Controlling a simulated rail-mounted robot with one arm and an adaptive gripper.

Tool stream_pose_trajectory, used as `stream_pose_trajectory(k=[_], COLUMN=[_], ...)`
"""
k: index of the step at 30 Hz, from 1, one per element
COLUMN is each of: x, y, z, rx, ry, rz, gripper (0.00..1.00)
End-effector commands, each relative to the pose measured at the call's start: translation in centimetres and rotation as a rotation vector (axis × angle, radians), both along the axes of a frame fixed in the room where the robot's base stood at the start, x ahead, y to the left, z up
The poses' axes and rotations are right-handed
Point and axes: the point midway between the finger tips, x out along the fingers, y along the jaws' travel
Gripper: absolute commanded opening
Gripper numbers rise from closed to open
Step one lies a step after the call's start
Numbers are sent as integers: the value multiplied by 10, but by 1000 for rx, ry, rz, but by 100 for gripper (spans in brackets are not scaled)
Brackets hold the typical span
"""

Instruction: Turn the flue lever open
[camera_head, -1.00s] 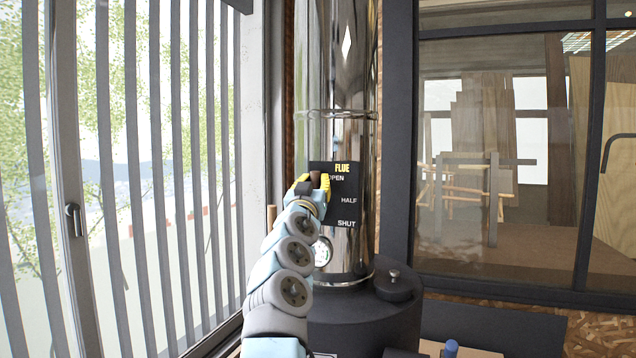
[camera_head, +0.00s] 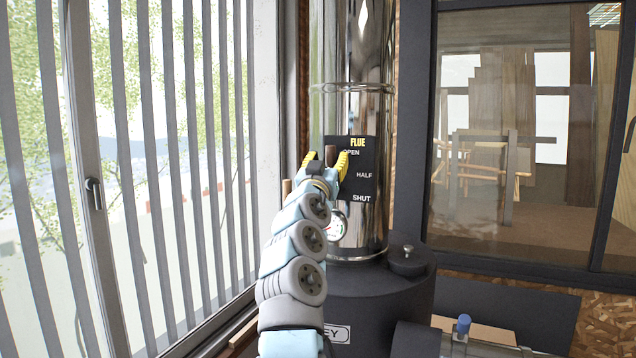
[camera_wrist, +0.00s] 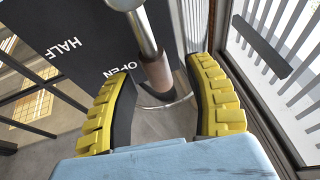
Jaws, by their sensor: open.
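The flue lever shows in the wrist view as a metal rod with a brown grip (camera_wrist: 157,74), beside the word OPEN on the black flue plate (camera_wrist: 85,28). In the head view its brown grip (camera_head: 331,154) is near the OPEN mark at the top left of the plate (camera_head: 362,184). My gripper (camera_head: 328,160) has its yellow-backed fingers spread on either side of the grip. In the wrist view my gripper (camera_wrist: 163,70) shows gaps between both fingers and the grip. The lever's pivot is hidden in the head view.
The shiny flue pipe (camera_head: 352,110) rises behind the plate, with a round gauge (camera_head: 336,226) below. A black drum-like body (camera_head: 370,300) stands under it. A slatted window (camera_head: 150,180) is close on the left; a glazed partition (camera_head: 520,130) is on the right.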

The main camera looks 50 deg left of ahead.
Motion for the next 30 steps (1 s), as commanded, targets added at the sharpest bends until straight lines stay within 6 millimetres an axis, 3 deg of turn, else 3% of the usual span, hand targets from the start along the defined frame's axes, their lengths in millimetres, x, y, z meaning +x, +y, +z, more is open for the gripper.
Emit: stream_pose_trajectory(k=[30], x=[-68], y=[-45], z=[-35], rx=[0], ry=[1], rz=[4], gripper=[53])
